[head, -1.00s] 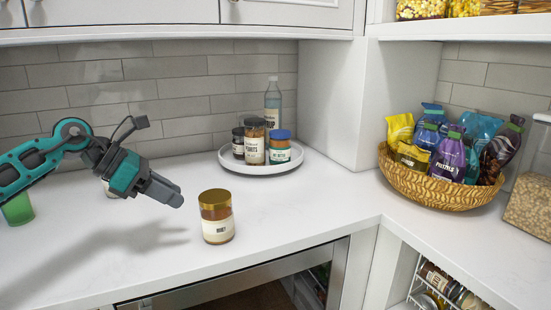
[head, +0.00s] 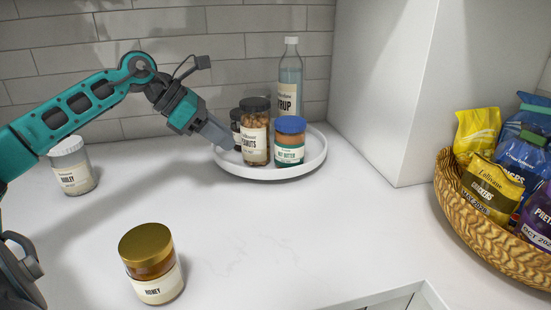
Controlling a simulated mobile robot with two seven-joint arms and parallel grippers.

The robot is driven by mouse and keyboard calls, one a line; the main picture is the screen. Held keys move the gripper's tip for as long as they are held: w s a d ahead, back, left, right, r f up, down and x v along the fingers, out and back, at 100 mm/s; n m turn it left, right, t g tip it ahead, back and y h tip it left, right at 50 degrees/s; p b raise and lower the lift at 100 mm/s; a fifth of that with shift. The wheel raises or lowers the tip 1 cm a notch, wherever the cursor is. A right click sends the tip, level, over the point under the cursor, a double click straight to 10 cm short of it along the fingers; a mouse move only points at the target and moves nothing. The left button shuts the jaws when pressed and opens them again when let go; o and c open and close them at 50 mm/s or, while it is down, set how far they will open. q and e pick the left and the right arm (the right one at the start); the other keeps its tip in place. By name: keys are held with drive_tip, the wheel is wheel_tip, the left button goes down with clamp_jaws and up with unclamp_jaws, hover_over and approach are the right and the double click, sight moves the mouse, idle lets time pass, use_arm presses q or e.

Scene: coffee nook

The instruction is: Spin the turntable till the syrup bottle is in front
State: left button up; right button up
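The white round turntable (head: 316,157) stands on the counter near the back corner. The clear syrup bottle (head: 290,80) with a pale cap stands upright at its back, partly hidden by the jars in front. On the turntable are also a peanuts jar (head: 254,140), a nut butter jar (head: 289,143) with a blue lid, and a dark-lidded jar (head: 236,128) mostly hidden behind the peanuts jar. My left gripper (head: 226,143) is at the turntable's left rim, close to the jars; its fingertips look together, and contact is unclear. My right gripper is out of view.
A honey jar (head: 151,265) with a gold lid stands on the front counter. A barley jar (head: 72,166) stands at left, behind my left arm. A wicker basket of snack bags (head: 486,231) is at right. The counter's middle is clear.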

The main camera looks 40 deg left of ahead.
sight(279, 177)
use_arm(q)
drive_tip(key=p+x, duration=0.2)
drive_tip(key=x, duration=1)
drive_tip(key=shift+w+d+f, duration=0.1)
drive_tip(key=shift+d+f, duration=0.1)
drive_tip(key=shift+f, duration=0.1)
drive_tip(key=c, duration=0.6)
clamp_jaws()
drive_tip(key=shift+f, duration=0.1)
